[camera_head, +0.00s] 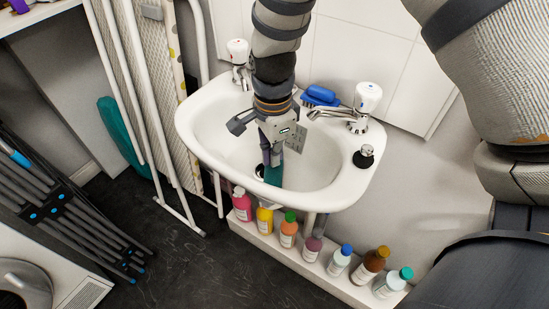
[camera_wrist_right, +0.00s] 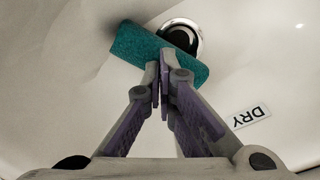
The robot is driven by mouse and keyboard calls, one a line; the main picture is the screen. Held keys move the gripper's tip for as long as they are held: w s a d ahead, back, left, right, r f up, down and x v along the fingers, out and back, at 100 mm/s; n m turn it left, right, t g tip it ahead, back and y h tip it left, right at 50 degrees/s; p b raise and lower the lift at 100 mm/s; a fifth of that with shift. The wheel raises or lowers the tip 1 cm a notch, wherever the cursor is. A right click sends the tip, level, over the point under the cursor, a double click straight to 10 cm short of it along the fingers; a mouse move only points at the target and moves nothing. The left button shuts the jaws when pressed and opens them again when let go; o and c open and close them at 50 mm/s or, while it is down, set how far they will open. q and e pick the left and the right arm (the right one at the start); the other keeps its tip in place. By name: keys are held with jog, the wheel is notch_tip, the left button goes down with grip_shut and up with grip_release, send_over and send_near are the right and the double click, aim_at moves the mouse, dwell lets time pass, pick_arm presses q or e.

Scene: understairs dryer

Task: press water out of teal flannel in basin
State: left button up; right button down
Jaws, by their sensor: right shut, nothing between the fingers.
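The white basin (camera_head: 214,125) is mounted on the wall. The teal flannel (camera_head: 273,178) lies in its bottom, partly hidden by my right gripper (camera_head: 273,160). In the right wrist view the flannel (camera_wrist_right: 135,44) is a flat, textured strip lying partly over the dark drain (camera_wrist_right: 182,38) with its metal ring. There my right gripper (camera_wrist_right: 161,72) is shut and empty, with its fingertips at the flannel's near edge. They overlap it in the picture; I cannot tell whether they press on it. My left gripper is not in view.
Several bottles (camera_head: 288,228) line a ledge below. A folded rack (camera_head: 60,205) stands at left. A "DRY" label (camera_wrist_right: 252,116) shows in the right wrist view.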

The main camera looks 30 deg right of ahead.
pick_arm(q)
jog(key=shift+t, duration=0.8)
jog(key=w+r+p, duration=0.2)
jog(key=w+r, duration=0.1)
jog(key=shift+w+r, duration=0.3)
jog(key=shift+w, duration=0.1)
pick_arm(e)
notch_tip(320, 180, up, 9)
